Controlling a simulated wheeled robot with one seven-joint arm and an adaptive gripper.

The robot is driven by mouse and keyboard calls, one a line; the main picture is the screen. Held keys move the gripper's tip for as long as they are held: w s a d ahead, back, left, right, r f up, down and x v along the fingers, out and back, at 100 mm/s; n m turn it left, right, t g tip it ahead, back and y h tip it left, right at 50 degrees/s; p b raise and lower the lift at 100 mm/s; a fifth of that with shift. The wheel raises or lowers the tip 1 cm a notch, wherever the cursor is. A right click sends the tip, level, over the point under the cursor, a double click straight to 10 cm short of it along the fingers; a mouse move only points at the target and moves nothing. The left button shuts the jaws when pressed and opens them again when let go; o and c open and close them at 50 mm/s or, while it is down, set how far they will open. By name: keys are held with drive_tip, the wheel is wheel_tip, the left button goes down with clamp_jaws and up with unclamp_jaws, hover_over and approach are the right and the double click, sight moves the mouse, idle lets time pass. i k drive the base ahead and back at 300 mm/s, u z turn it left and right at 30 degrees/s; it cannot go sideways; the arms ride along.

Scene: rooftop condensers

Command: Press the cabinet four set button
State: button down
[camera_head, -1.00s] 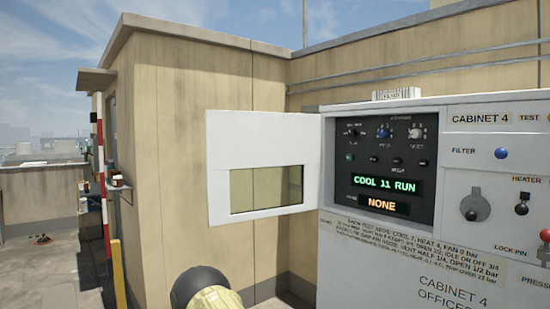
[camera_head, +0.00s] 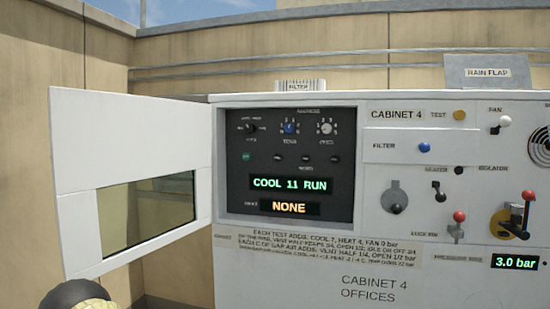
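Cabinet 4 (camera_head: 285,270) is a pale grey cabinet marked "CABINET 4 OFFICES". Its white door (camera_head: 130,140), with a window, stands open to the left. Behind it is a dark control panel (camera_head: 232,185) with several small knobs and a row of small buttons. One button (camera_head: 246,156) looks green; the others are dark. Their labels are too small to read, so I cannot tell which is the set button. An upper display (camera_head: 290,183) reads "COOL 11 RUN" and a lower display (camera_head: 289,207) reads "NONE". My gripper does not show; a dark rounded, yellowish part, probably of my arm, is at bottom left.
Right of the panel are a yellow test button (camera_head: 459,115), a blue filter button (camera_head: 424,147), red-tipped levers (camera_head: 458,217) and a "3.0 bar" display (camera_head: 514,262). A rain flap (camera_head: 488,72) stands on top. A tan wall is behind. The open door stands left of the panel.

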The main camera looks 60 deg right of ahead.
sight(246, 156)
drive_tip(key=z, duration=0.95)
drive_tip(key=i, duration=0.85)
drive_tip(key=z, duration=0.95)
